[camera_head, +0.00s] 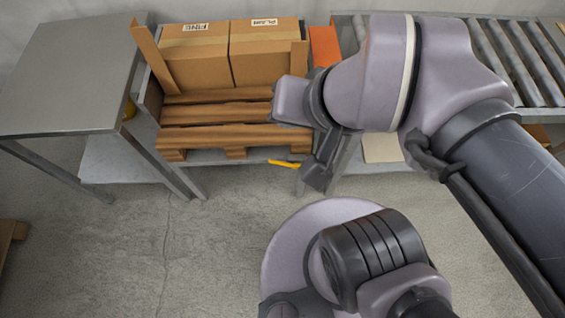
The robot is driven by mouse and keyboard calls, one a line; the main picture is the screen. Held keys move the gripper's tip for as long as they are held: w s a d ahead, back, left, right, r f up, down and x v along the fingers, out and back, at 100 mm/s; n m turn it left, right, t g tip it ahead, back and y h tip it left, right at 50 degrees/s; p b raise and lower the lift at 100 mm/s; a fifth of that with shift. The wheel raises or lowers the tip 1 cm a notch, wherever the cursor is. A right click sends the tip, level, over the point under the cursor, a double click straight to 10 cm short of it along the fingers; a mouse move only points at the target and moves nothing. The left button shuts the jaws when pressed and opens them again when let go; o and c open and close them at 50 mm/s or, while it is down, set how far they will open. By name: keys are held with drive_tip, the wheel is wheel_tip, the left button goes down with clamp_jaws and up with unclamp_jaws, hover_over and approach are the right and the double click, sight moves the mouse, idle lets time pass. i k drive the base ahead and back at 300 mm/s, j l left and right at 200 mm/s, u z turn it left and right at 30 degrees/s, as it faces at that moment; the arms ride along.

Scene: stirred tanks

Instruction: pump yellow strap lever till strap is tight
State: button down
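A narrow yellow bar (284,163), which looks like the strap lever, sticks out at the front right of the pallet (215,140). No strap can be made out. My gripper (318,172) is a dark shape pointing down at the right end of the yellow bar. It touches or overlaps the bar in the picture; I cannot tell which. Its fingers are seen edge-on, so their opening is hidden. Two cardboard boxes, marked FINE (196,60) and PLAIN (263,58), stand side by side on the pallet.
A grey metal table (70,70) stands at left, with a small yellow object (130,109) partly hidden beside it. A roller conveyor (510,55) lies at back right. An orange panel (324,46) stands right of the boxes. The concrete floor (150,250) in front is clear.

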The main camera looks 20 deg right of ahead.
sight(295, 166)
drive_tip(key=k+j+z, duration=0.1)
drive_tip(key=z, duration=0.25)
drive_tip(key=k+j+z, duration=0.15)
drive_tip(key=z, duration=0.15)
drive_tip(key=k+j+z, duration=0.1)
drive_tip(key=z, duration=0.25)
